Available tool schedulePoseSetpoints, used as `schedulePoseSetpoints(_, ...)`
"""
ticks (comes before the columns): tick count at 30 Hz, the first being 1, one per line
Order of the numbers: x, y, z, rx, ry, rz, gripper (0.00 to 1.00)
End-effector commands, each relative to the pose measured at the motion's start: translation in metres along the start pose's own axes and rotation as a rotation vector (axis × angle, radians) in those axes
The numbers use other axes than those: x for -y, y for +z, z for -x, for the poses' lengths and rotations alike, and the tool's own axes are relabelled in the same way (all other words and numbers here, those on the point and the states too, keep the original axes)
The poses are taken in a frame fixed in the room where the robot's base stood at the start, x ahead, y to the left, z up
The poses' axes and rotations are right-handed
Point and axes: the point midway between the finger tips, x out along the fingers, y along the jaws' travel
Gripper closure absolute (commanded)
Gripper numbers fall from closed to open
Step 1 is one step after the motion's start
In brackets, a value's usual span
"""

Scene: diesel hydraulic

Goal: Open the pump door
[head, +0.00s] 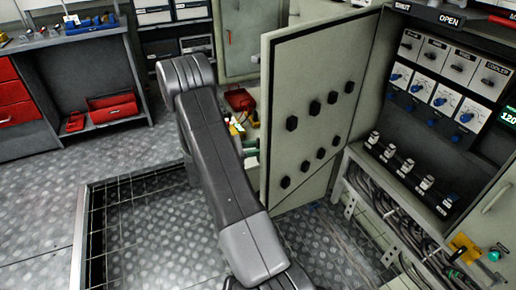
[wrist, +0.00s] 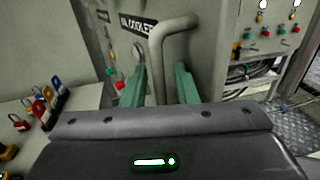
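A grey-beige cabinet door (head: 313,100) stands swung open in the head view, its inner face with black knobs towards me. No label naming it as the pump door is readable.
The open cabinet (head: 430,110) at right holds blue knobs, switches and cables. A floor opening with a pale frame (head: 78,235) lies at lower left. A workbench (head: 70,35) and red drawers (head: 15,100) stand at far left. Padlocks (wrist: 38,105) are at left in the wrist view.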

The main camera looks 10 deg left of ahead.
Motion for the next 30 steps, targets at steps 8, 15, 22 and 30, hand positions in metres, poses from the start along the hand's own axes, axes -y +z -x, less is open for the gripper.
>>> schedulePoseSetpoints(8,0.000,-0.001,0.003,0.000,0.002,0.000,0.74)
schedulePoseSetpoints(15,-0.001,-0.002,0.039,0.000,0.006,-0.001,0.74)
schedulePoseSetpoints(22,0.000,-0.002,0.092,0.000,0.004,-0.001,0.74)
schedulePoseSetpoints(30,0.000,-0.001,0.132,0.001,0.001,0.000,0.74)
